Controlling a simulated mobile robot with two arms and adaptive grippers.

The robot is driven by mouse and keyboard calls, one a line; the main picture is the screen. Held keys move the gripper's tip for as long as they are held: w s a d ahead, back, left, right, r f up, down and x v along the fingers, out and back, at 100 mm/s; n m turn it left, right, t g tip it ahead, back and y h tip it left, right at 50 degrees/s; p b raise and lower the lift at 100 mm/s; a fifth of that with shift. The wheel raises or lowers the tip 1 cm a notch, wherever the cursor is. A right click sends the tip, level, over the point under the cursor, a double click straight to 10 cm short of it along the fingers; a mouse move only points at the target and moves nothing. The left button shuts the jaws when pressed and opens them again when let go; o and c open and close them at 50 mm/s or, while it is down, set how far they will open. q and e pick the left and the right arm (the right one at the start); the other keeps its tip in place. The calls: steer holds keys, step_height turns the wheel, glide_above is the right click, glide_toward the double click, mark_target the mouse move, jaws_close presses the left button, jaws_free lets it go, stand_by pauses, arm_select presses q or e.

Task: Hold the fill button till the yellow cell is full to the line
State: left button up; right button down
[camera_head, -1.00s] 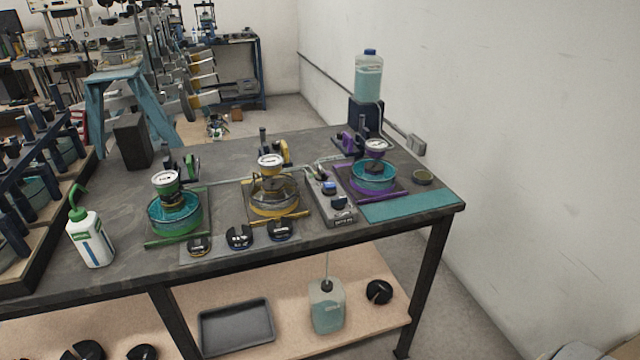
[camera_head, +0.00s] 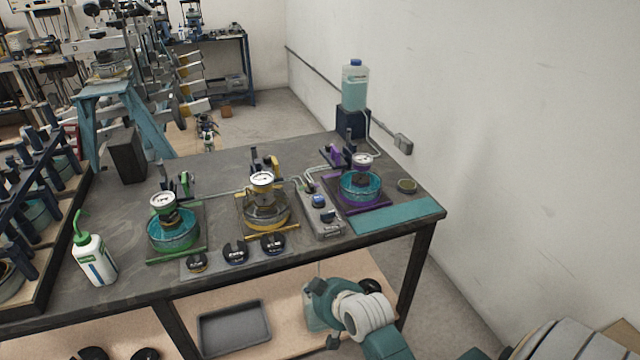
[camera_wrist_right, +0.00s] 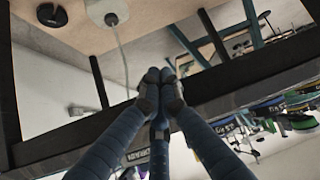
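The yellow cell (camera_head: 267,214) is a clear round dish with a yellow base and a dial on top, in the middle of the bench. I see no teal liquid in it; its line is too small to make out. A grey control box (camera_head: 325,226) with a blue button (camera_head: 319,201) and a smaller dark button stands just right of it. Which one is the fill button I cannot read. My right arm is low in front of the bench edge, below the box. In the right wrist view my right gripper (camera_wrist_right: 160,75) has its fingertips together, empty. My left gripper is out of view.
A green cell (camera_head: 174,234) and a purple cell (camera_head: 360,190), both with teal liquid, flank the yellow one. A teal liquid bottle (camera_head: 354,88) stands at the back right. Dark slotted weights (camera_head: 235,253) lie along the front. A teal mat (camera_head: 398,217) is clear.

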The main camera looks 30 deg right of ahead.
mark_target(319, 199)
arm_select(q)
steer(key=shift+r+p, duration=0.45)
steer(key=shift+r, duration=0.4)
arm_select(e)
steer(key=w+d+r+m+t+h, duration=0.1)
steer(key=d+r, duration=0.4)
steer(key=r, duration=0.6)
steer(key=w+d+r+m+t+h, duration=0.1)
steer(key=w+d+r+t+h, duration=0.1)
steer(key=r, duration=0.9)
steer(key=w+d+t, duration=0.1)
steer(key=w+d, duration=0.1)
steer(key=shift+w+d+t, duration=0.2)
steer(key=shift+d+t, duration=0.15)
steer(key=shift+t, duration=0.05)
steer(key=shift+w, duration=0.1)
